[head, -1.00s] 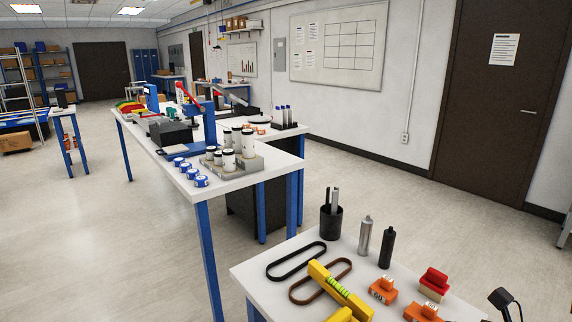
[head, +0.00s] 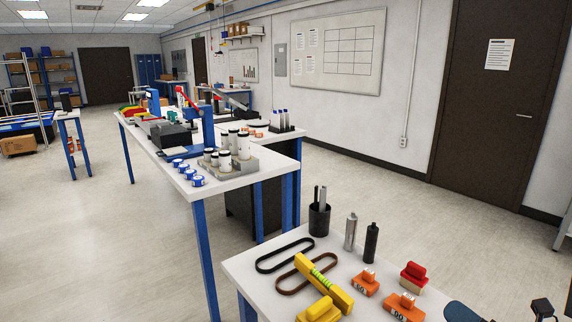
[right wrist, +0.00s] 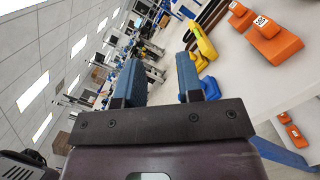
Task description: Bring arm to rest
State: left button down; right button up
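My right gripper (right wrist: 159,78) shows in the right wrist view with its two blue-padded fingers apart and nothing between them. It is near the front table, whose top and tools show beyond and to the right of the fingers. In the head view only dark parts of my right arm or gripper show at the bottom right corner, cut off by the frame. My left arm and gripper are not in view.
The near white table (head: 246,269) holds a yellow level (head: 322,283), orange blocks (head: 366,283), a red-topped block (head: 413,273), dark cylinders (head: 371,243), a black cup (head: 319,219) and belt loops. A long workbench (head: 222,182) stands behind. Open floor lies left.

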jog(key=s+d+f+m+h, duration=0.2)
jog(key=f+m+h, duration=0.4)
jog(key=m, duration=0.6)
jog(key=s+d+f+m+h, duration=0.2)
jog(key=f+m+h, duration=0.2)
jog(key=f+m, duration=0.65)
jog(key=s+a+f+m+g, duration=0.5)
jog(key=s+f+m, duration=0.4)
jog(key=s+f, duration=0.2)
jog(key=shift+s+a+f, duration=0.25)
jog(key=shift+s+a, duration=0.4)
jog(key=shift+s, duration=0.15)
